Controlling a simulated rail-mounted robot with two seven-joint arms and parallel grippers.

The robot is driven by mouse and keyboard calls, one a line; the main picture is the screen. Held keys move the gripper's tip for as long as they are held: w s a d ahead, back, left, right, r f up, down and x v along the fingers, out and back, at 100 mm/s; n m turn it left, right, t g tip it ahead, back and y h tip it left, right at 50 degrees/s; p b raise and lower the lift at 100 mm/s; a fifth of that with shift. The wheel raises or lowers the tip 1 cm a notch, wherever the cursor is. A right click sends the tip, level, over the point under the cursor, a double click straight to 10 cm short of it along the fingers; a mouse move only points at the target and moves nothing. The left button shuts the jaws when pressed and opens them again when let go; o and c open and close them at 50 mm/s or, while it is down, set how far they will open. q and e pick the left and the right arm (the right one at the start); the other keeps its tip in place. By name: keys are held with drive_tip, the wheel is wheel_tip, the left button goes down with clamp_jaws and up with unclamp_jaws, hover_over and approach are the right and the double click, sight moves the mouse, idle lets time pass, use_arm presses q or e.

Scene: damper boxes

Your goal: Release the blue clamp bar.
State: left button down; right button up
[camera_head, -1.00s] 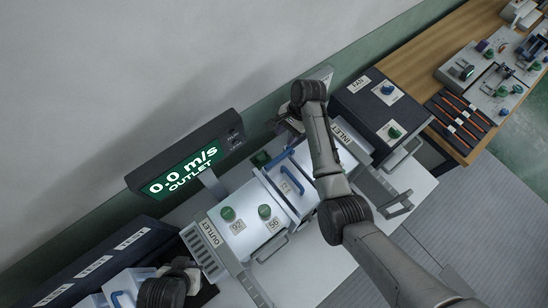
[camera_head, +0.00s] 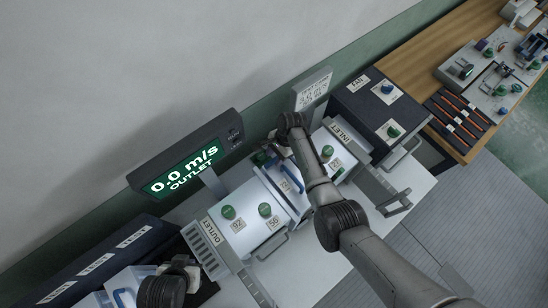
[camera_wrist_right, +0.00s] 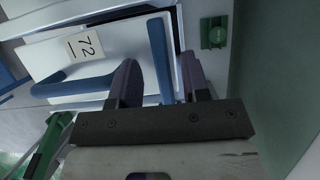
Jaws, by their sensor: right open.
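The blue clamp bar (camera_wrist_right: 158,50) runs upright in the right wrist view, beside a white panel labelled 72 (camera_wrist_right: 72,58). My right gripper (camera_wrist_right: 162,82) is open, with one finger on each side of the bar's near end; I cannot tell whether either touches it. In the head view my right gripper (camera_head: 266,155) is at the middle of the white duct (camera_head: 240,236), mostly hidden by its wrist, as is the bar. A blue handle (camera_head: 293,172) shows on the labelled panel. My left wrist is at the bottom left; its fingers cannot be made out.
A green block (camera_wrist_right: 214,32) sits close to the right of my fingers. The outlet display (camera_head: 182,165) reads 0.0 m/s. A sign (camera_head: 313,90) and a dark fan box (camera_head: 370,110) stand beyond the arm. A dark rack (camera_head: 100,262) is at lower left.

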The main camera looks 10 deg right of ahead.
drive_tip(key=shift+x, duration=1)
clamp_jaws()
